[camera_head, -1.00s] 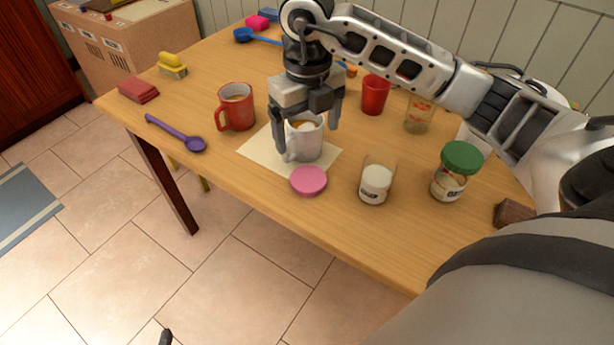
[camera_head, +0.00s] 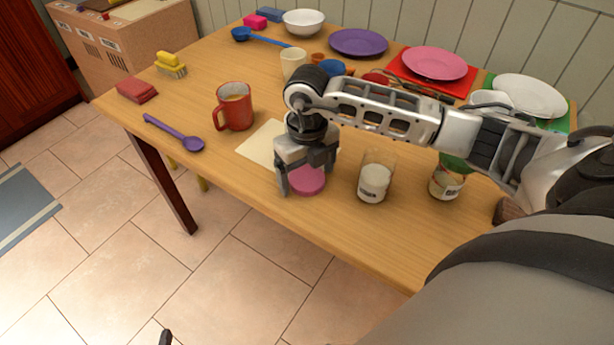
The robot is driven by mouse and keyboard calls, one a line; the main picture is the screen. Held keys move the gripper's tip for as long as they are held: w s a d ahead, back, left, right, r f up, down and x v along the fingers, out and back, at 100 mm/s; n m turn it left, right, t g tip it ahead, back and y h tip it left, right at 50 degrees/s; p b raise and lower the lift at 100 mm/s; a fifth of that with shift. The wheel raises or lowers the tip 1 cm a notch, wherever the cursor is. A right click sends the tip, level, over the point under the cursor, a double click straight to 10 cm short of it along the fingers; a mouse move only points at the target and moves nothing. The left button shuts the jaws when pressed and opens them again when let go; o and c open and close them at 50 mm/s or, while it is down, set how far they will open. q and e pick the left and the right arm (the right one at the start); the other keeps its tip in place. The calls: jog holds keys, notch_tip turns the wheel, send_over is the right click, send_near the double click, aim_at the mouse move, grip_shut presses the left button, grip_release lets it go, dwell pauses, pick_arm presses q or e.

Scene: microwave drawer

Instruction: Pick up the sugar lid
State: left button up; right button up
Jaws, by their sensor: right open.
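The pink round lid (camera_head: 308,181), which I take to be the sugar lid, lies flat on the wooden table near its front edge. An open glass jar with white contents (camera_head: 374,183) stands to its right. My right gripper (camera_head: 306,178) is open, low over the table, with its fingers on either side of the lid and nothing held. I cannot tell whether the fingers touch the lid. A small dark tip at the bottom edge may be my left gripper (camera_head: 165,338); its jaws cannot be made out.
A green-lidded jar (camera_head: 447,182) stands right of the open jar, partly behind my arm. A red mug (camera_head: 234,107), a purple spoon (camera_head: 176,134) and a pale paper (camera_head: 258,142) are to the left. Plates and bowls fill the back.

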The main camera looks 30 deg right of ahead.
aim_at(307, 177)
jog(key=c, duration=1)
jog(key=shift+c, duration=0.2)
jog(key=shift+r, duration=0.1)
jog(key=shift+r, duration=0.45)
notch_tip(307, 177, up, 2)
jog(key=shift+w+r, duration=0.1)
jog(key=shift+r, duration=0.05)
jog(key=s+a+r, duration=0.2)
jog(key=a+r, duration=0.3)
jog(key=a, duration=0.1)
jog(key=s+a+r, duration=0.2)
jog(key=a+r, duration=0.2)
jog(key=a, duration=0.3)
jog(key=shift+s+a+r, duration=0.15)
jog(key=shift+s+r, duration=0.2)
